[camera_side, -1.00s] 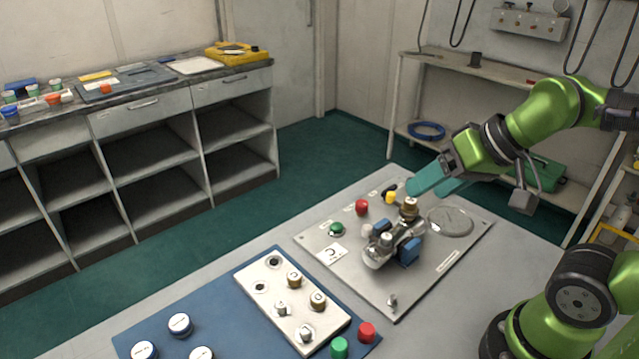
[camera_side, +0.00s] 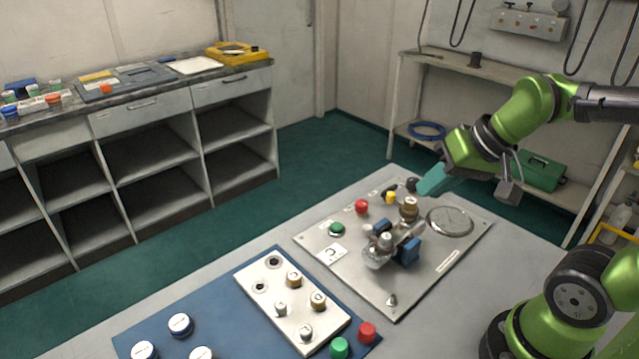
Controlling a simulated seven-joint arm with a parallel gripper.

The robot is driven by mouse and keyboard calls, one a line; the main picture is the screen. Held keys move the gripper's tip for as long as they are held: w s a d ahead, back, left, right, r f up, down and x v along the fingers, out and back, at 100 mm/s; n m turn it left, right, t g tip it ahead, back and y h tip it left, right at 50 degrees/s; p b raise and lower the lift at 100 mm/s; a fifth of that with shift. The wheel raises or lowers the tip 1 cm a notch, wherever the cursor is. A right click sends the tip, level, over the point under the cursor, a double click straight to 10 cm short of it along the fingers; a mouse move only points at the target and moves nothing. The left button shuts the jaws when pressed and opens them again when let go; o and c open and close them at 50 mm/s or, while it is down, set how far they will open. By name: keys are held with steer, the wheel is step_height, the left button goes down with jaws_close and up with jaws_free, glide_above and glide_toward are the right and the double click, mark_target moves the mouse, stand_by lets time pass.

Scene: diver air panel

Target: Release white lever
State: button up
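A grey metal panel (camera_side: 335,270) lies on the table. On it stands a silver valve block (camera_side: 378,257) with blue parts (camera_side: 409,251) and a brass-coloured knob (camera_side: 409,208) behind. A small whitish piece (camera_side: 367,231) shows at the block's left; I cannot tell if it is the white lever. A small silver toggle (camera_side: 392,300) stands near the panel's front corner. My gripper (camera_side: 430,184), with teal fingers, is above the panel's back edge, apart from the block and apparently empty. The fingers overlap in this view, so their gap is hidden.
The panel also carries a red knob (camera_side: 361,207), a green knob (camera_side: 336,229), a yellow knob (camera_side: 390,197) and a round gauge (camera_side: 451,221). A white plate (camera_side: 262,303) with several fittings lies on a blue mat (camera_side: 220,305). The table's right side is clear.

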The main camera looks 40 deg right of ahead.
steer(key=w+d+f+m+g, duration=0.1)
steer(key=d+m, duration=0.1)
steer(key=w+d+f+m+g, duration=0.1)
steer(key=d+f+m, duration=0.1)
steer(key=w+d+f+m+g+y, duration=0.1)
steer(key=d+f, duration=0.1)
steer(key=d, duration=0.1)
steer(key=shift+m, duration=0.4)
jaws_close()
steer(key=w+d+f+m+y, duration=0.2)
steer(key=w+d+m+y, duration=0.2)
steer(key=m, duration=0.5)
steer(key=d+y, duration=0.2)
steer(key=shift+w+m+g+y, duration=0.25)
steer(key=shift+m+g+y, duration=0.05)
steer(key=shift+m+g, duration=0.1)
steer(key=shift+f, duration=0.2)
glide_toward(371, 234)
steer(key=f, duration=0.2)
steer(key=w+f, duration=0.1)
steer(key=f, duration=0.1)
steer(key=shift+d+f, duration=0.1)
steer(key=shift+d, duration=0.05)
steer(key=shift+w+a, duration=0.15)
steer(key=shift+a, duration=0.4)
steer(key=shift+w+a, duration=0.2)
steer(key=shift+a, duration=0.35)
steer(key=shift+w+a, duration=0.2)
steer(key=shift+a, duration=0.35)
